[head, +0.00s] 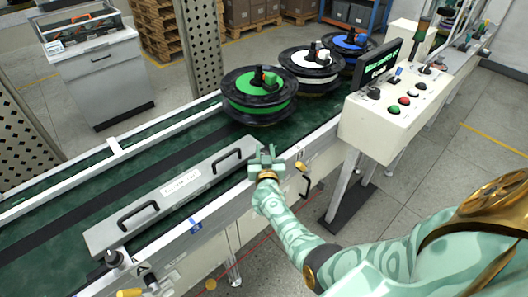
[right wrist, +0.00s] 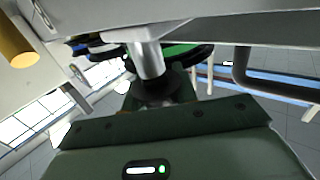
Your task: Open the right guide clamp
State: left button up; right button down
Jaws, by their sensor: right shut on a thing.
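The long grey guide plate (head: 180,195) with two black handles lies along the near side of the conveyor. My right gripper (head: 266,155) is at its right end and hides the right guide clamp in the head view. In the right wrist view a metal post with a dark knob (right wrist: 155,88), apparently the right clamp, stands at the fingers of my right gripper (right wrist: 155,108), which is shut on it. The matching left clamp (head: 114,258), a black knob, stands at the plate's left end. My left gripper is not in view.
Spools with green (head: 259,93), white (head: 311,66) and blue (head: 350,45) windings stand on the conveyor beyond the plate. A control box (head: 395,115) with buttons and a display is at right. A yellow lever (head: 302,166) sits just right of my gripper.

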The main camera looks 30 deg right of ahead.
jog(key=shift+s+d+m+g+h, duration=0.1)
jog(key=shift+m+g+h, duration=0.75)
jog(key=shift+h, duration=0.35)
jog(key=c, duration=1.1)
grip_release()
